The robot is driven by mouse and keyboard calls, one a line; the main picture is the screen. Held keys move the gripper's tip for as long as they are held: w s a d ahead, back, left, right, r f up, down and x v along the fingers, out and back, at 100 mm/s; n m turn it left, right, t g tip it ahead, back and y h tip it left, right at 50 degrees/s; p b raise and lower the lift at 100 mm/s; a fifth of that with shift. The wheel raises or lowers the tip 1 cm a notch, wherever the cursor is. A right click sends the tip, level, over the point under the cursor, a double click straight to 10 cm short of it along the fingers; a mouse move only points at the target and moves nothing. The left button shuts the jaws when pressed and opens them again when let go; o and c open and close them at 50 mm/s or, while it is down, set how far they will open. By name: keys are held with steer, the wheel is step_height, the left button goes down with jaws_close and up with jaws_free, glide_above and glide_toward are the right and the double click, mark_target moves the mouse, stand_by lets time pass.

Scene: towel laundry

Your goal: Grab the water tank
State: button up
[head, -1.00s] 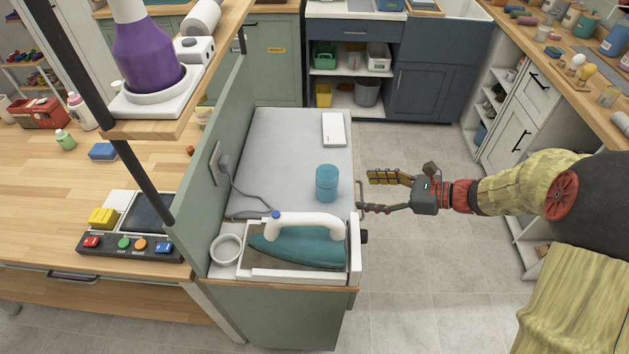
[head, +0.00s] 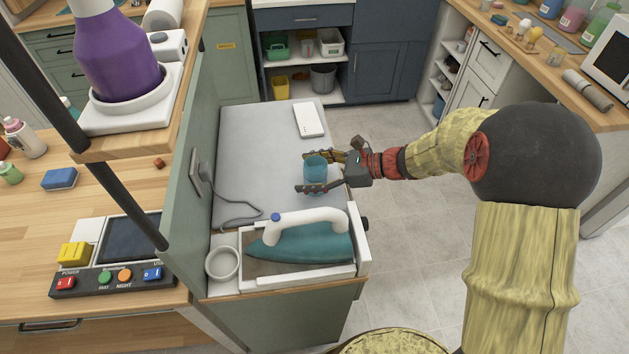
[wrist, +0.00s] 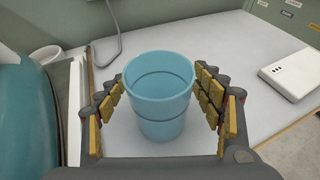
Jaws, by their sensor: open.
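The water tank appears to be the translucent blue cup-shaped container (head: 315,170), standing upright on the grey ironing surface (head: 250,150). It also shows in the wrist view (wrist: 160,100), open at the top, with a dark line around it. My gripper (head: 322,172) is open, with one finger on each side of the container. In the wrist view my gripper's yellow-padded fingers (wrist: 160,105) flank it, with a small gap on the left and a narrower one on the right. Its lower front edge is near my palm.
A teal iron (head: 300,240) with a white handle rests in its tray in front of the container. A white box (head: 308,119) lies behind it. A green partition (head: 190,200) with a cord and plug stands left. A white ring-shaped cup (head: 222,263) sits by the iron.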

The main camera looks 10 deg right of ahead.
steer(key=shift+x, duration=1.35)
steer(key=shift+c, duration=1.4)
steer(key=c, duration=1.1)
